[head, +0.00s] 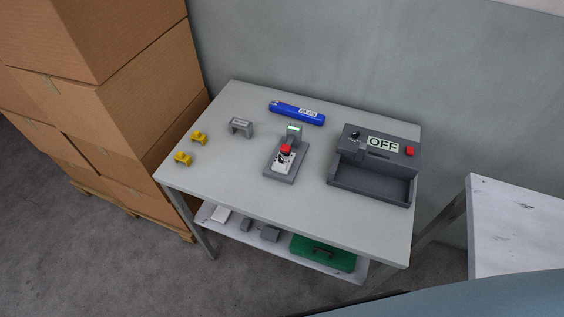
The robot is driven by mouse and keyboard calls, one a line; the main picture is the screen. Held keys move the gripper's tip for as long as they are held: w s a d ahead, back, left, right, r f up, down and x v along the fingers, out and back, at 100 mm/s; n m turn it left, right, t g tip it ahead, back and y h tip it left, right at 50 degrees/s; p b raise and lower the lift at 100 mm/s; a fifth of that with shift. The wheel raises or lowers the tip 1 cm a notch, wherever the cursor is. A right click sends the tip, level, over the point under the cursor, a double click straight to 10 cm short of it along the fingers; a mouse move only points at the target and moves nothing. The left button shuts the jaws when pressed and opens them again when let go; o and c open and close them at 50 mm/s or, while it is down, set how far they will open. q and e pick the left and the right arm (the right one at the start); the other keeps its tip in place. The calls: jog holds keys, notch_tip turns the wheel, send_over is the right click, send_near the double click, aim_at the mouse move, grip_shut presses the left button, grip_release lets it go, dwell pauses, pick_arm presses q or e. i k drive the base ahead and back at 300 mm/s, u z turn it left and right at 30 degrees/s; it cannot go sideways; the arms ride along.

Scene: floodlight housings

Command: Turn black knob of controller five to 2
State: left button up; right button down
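A dark grey box-shaped unit (345,187) stands at the right of the table. Its top carries a small dark knob (355,136), a display reading "OFF" (383,145) and a red button (410,151). The knob's setting is too small to read. A smaller grey device (283,170) stands mid-table, with a red knob or button (286,149) and a small green display (293,129). No legible label shows which unit is controller five. Neither of my grippers is in view.
On the grey table (235,190) lie a blue labelled tool (285,108), a grey bracket-like part (241,127) and two yellow pieces (183,158). A green case (322,253) sits on the shelf below. Cardboard boxes (135,110) stand left, a white table (515,225) right.

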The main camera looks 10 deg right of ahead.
aim_at(284, 168)
jog(key=k, duration=1.15)
jog(key=u, duration=1.05)
jog(key=i, duration=1)
jog(key=z, duration=0.55)
jog(key=i, duration=0.5)
jog(key=z, duration=0.5)
